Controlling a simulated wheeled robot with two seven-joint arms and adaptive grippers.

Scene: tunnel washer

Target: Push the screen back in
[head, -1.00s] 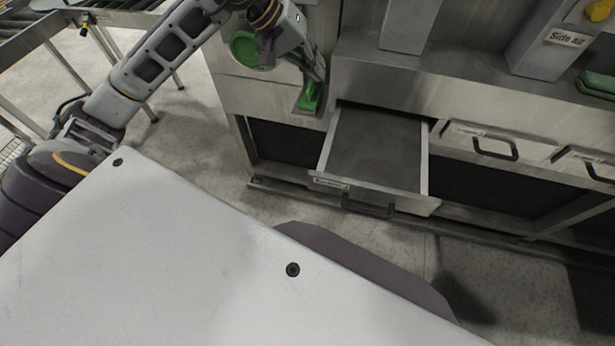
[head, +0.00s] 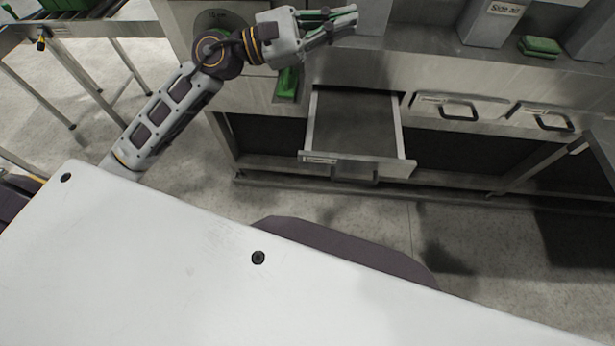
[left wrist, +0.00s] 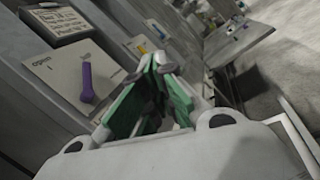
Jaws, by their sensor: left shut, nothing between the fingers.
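The screen is a shallow metal drawer (head: 352,125) in the machine's lower front. It is pulled out, with its front panel and dark handle (head: 355,175) toward me. Two like drawers to its right are shut. My left gripper (head: 350,17) is above and behind the screen's opening, pointing right, apart from the screen and its handle. Its green-padded fingers show in the left wrist view (left wrist: 163,65), shut and empty. The screen cannot be made out clearly in that view. My right gripper is not in view.
The shut drawers with black handles (head: 459,111) sit right of the screen. Grey chutes (head: 490,22) and a green block (head: 540,46) stand above. A purple lever (left wrist: 88,83) shows on a pale panel. My white base top fills the foreground; floor before the screen is clear.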

